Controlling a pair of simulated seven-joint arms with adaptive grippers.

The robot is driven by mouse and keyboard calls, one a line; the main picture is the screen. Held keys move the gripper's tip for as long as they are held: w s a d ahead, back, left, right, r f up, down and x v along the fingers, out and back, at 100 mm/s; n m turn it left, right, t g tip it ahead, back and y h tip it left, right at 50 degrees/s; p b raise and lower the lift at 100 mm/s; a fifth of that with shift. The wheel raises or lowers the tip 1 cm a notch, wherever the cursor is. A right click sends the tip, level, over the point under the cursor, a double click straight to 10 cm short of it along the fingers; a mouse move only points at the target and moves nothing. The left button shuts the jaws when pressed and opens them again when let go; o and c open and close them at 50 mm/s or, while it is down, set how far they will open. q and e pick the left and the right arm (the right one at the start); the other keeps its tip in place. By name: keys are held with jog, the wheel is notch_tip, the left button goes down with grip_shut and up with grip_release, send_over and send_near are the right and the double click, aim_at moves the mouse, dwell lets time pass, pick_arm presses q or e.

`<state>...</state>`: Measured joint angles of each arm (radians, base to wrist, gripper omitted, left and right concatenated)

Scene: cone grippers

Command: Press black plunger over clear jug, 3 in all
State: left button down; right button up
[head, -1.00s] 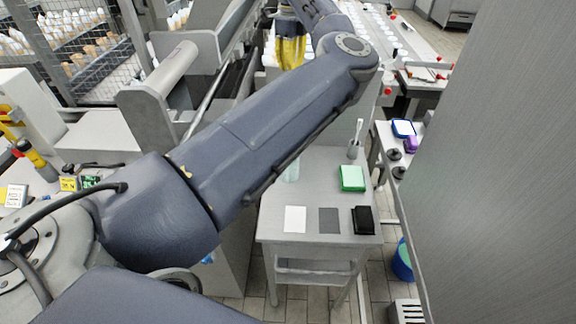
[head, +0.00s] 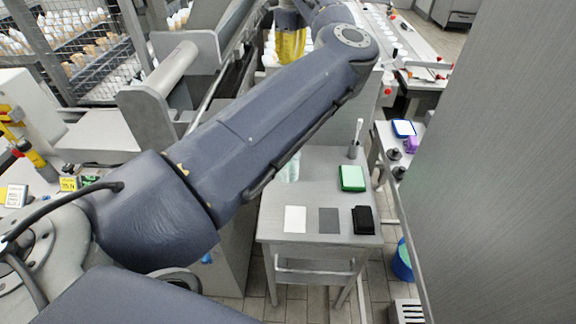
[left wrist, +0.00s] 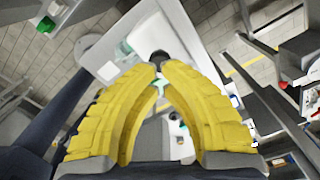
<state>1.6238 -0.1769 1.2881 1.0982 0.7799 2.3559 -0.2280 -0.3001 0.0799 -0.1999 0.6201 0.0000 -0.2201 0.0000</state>
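My left gripper (head: 291,50), with yellow ribbed fingers, shows behind my arm in the head view. In the left wrist view its fingers (left wrist: 161,65) curve in until the tips nearly meet. A dark round knob, which looks like the black plunger (left wrist: 159,56), is right at the tips; I cannot tell whether they touch it. A pale greenish clear thing shows between the fingers. The clear jug (head: 290,171) stands on the small grey table (head: 325,160) in the head view, partly hidden by my arm. My right gripper is not in view.
On the table are a green box (head: 352,178), a white card (head: 295,219), a grey card (head: 329,220) and a black box (head: 363,219). A brush in a holder (head: 355,149) stands at the back. A tall grey panel (head: 500,180) bounds the right side.

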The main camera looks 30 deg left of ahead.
pick_arm(q)
jog(key=shift+f, duration=0.4)
jog(key=shift+f, duration=2.15)
jog(key=shift+r, duration=2.5)
jog(key=shift+f, duration=0.2)
jog(key=shift+f, duration=1.5)
